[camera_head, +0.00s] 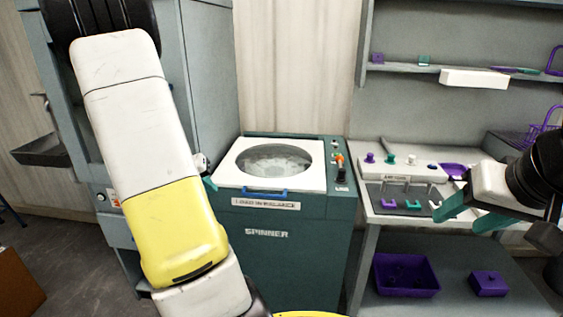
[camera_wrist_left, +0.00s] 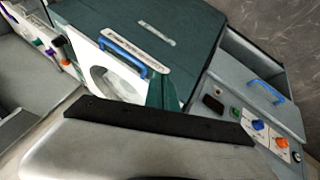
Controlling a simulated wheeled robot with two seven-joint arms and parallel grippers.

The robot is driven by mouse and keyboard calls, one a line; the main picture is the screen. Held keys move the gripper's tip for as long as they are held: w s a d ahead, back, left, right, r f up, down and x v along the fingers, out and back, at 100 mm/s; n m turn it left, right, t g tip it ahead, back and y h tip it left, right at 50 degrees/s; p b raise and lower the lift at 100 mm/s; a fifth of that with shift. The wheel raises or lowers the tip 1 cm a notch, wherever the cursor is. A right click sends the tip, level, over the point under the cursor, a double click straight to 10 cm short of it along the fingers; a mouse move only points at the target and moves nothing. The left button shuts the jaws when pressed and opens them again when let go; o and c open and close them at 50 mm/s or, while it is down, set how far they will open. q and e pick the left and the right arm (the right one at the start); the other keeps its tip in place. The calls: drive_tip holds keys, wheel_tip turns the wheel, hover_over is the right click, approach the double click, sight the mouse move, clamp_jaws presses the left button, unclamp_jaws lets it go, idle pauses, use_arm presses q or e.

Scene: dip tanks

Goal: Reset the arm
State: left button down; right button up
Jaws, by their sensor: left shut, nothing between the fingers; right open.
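My left arm crosses the left side of the head view and mostly hides my left gripper (camera_head: 209,183). Only a small teal tip shows beside the arm, near the spinner's left edge. In the left wrist view the teal fingers of my left gripper (camera_wrist_left: 164,94) are together with nothing between them, in front of the spinner (camera_wrist_left: 170,40). My right gripper (camera_head: 466,214) is at the right of the head view. Its two teal fingers are apart and empty, in front of the counter with the small coloured pieces.
The spinner (camera_head: 265,232) has a white top, a round clear lid and a blue handle (camera_head: 264,191). Right of it, a counter (camera_head: 374,214) holds purple, teal and white pieces. A purple bin (camera_head: 405,291) and a purple block (camera_head: 488,284) sit on the shelf below.

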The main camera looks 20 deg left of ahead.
use_arm(q)
drive_tip(key=s+d+r+m+g+h, duration=0.15)
drive_tip(key=d+r, duration=0.35)
drive_tip(key=d, duration=0.5)
drive_tip(key=d+r+m+y, duration=0.1)
drive_tip(key=d+r+m, duration=0.1)
drive_tip(key=d+r, duration=0.55)
drive_tip(key=s+d+r+m, duration=0.2)
drive_tip(key=s+d+r, duration=0.1)
drive_tip(key=s+d, duration=1)
drive_tip(key=shift+s+d+r+t, duration=0.25)
drive_tip(key=shift+r+t, duration=0.1)
